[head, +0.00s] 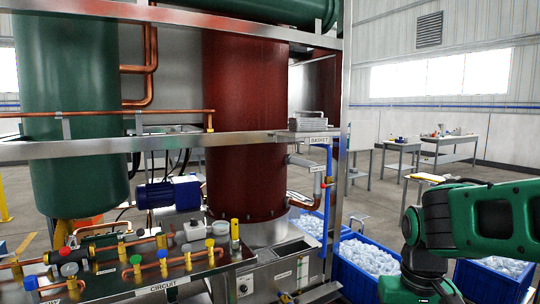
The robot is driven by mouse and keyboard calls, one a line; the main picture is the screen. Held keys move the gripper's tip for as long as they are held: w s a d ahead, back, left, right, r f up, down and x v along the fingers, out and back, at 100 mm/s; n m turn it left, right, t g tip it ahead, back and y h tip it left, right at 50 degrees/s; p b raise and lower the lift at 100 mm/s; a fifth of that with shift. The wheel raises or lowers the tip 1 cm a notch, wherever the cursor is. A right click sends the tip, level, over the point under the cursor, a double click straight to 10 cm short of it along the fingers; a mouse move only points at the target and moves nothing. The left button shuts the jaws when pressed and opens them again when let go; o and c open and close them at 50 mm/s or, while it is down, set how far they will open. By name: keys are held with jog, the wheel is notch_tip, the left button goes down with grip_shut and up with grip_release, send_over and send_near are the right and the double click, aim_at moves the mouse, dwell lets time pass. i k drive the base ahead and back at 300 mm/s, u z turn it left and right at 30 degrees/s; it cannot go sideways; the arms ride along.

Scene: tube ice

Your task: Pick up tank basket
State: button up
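A small grey metal piece that appears to be the tank basket (314,122) sits on a ledge at the right end of the machine's upper rail. A label that seems to read "BASKET" is just below it. It stands to the right of the dark red tank (245,120). My green and black arm reaches in from the right edge, well to the right of and below the basket, and does not touch it. The arm runs down out of the bottom of the picture, and my gripper's fingers do not show.
A steel upright (342,130) stands just right of the basket. Blue crates of ice (350,277) stand on the floor behind my arm. A bench with copper pipes and coloured valves (130,270) fills the lower left. Worktables (447,142) stand far back right.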

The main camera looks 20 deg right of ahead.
aim_at(296, 124)
jog(key=i, duration=1.3)
jog(key=z, duration=2.6)
jog(key=i, duration=2.45)
jog(key=u, duration=1.15)
